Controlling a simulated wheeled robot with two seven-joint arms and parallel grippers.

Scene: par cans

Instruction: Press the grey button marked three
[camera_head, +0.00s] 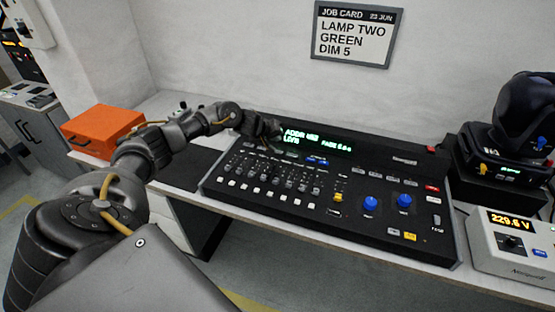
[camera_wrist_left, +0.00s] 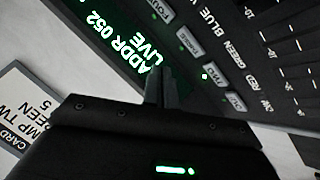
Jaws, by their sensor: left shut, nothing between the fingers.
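The grey button marked three (camera_wrist_left: 189,43) sits in a row of grey buttons on the black lighting desk (camera_head: 330,215). In the left wrist view it lies up and right of my fingertips, with the button marked four (camera_wrist_left: 162,11) above it. My left gripper (camera_head: 272,148) is shut and empty over the upper left of the desk. In the left wrist view its fingertips (camera_wrist_left: 160,76) are at the edge of the lit display, apart from the button in the picture; their height above the panel is hard to judge. In the head view the gripper partly hides the button row. My right gripper is not in view.
The green display (camera_head: 315,142) shows ADDR and LIVE. A small green light (camera_wrist_left: 205,76) is lit beside the row. Faders and blue knobs (camera_head: 370,203) fill the desk. An orange case (camera_head: 103,130) stands left, a lamp (camera_head: 510,130) right. A job card (camera_head: 355,35) hangs behind.

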